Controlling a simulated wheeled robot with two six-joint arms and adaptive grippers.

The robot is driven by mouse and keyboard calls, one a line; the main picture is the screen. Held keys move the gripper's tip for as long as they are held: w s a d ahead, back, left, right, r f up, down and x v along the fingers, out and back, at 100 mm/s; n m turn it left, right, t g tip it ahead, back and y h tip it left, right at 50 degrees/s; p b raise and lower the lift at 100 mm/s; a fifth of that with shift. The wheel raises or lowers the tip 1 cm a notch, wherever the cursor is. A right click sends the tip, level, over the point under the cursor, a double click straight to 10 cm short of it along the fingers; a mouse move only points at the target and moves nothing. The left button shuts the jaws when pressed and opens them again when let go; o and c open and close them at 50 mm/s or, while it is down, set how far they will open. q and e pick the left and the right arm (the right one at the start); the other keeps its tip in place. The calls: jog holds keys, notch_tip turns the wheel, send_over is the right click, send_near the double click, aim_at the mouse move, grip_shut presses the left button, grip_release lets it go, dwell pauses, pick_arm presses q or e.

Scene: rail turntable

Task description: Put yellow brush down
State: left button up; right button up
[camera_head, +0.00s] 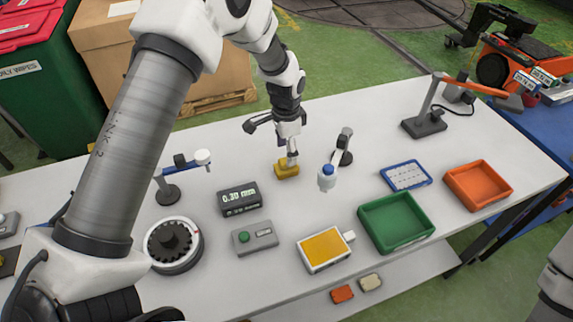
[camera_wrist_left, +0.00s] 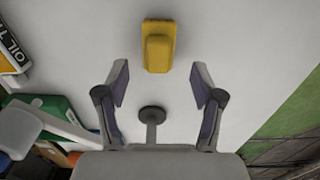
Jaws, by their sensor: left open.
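The yellow brush (camera_head: 286,171) rests on the white table near its back middle. It also shows in the left wrist view (camera_wrist_left: 158,46), lying just beyond the fingertips and apart from both fingers. My left gripper (camera_head: 287,148) is above the table at the brush, pointing down. In the left wrist view my left gripper (camera_wrist_left: 160,80) is open, with nothing between its fingers. My right gripper is not in view.
A small lamp-like stand (camera_head: 346,150) is close right of the brush. A gauge display (camera_head: 239,198), turntable (camera_head: 173,245), yellow-topped box (camera_head: 325,249), green tray (camera_head: 428,238) and orange tray (camera_head: 507,196) stand around.

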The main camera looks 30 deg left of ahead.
pick_arm(q)
notch_tip(320, 180, up, 6)
jog(key=shift+b, duration=0.45)
jog(key=shift+s+r, duration=0.1)
jog(key=shift+r, duration=0.1)
